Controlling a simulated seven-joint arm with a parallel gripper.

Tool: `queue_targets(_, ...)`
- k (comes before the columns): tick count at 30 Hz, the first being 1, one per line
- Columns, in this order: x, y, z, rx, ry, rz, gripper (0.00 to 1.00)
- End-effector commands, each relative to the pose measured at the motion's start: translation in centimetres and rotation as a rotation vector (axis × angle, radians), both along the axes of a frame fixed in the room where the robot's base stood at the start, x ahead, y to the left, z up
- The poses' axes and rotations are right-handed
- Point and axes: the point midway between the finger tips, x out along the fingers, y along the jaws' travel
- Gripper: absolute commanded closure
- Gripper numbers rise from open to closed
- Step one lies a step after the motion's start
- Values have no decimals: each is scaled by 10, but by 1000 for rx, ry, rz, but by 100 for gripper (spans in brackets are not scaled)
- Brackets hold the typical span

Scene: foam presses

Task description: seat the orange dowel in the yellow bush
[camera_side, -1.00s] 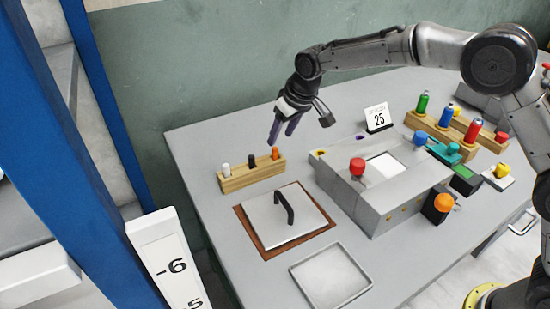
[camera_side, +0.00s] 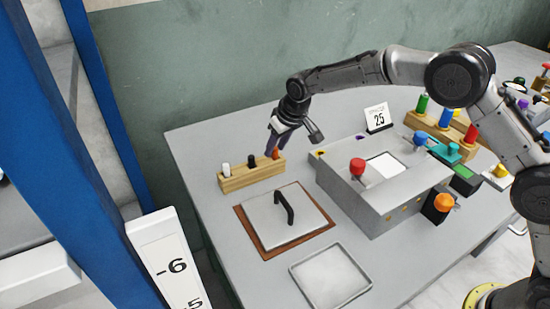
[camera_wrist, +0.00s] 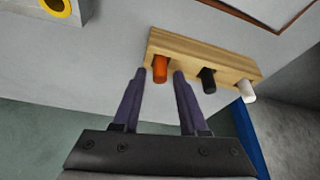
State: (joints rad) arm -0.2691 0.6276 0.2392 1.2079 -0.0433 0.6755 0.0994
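The orange dowel (camera_side: 275,154) stands upright in the right end of a wooden block (camera_side: 250,176). My gripper (camera_side: 274,147) is over that end of the block, its fingers pointing down at the dowel. In the wrist view the orange dowel (camera_wrist: 160,70) shows between the two purple fingertips, with a gap on each side, so my gripper (camera_wrist: 159,73) is open and holds nothing. The yellow bush (camera_wrist: 66,8) is a yellow ring with a dark hole, cut by the top edge of the wrist view. In the side view it is a small yellow patch (camera_side: 320,152) on the grey press's corner.
A black dowel (camera_side: 251,160) and a white dowel (camera_side: 227,169) share the block. A plate with a black handle (camera_side: 287,208) lies in front of it. The grey press (camera_side: 375,205) with a red knob (camera_side: 357,167) stands to the right. An empty tray (camera_side: 331,275) is nearer the front.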

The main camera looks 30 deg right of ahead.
Motion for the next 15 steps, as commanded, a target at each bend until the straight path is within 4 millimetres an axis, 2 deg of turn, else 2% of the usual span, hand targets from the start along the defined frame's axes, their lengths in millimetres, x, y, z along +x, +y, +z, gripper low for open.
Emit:
queue_targets(1,0,0,0,0,0,0,68)
queue_targets(6,0,0,0,0,0,0,99)
queue_targets(15,0,0,1,0,-2,0,100)
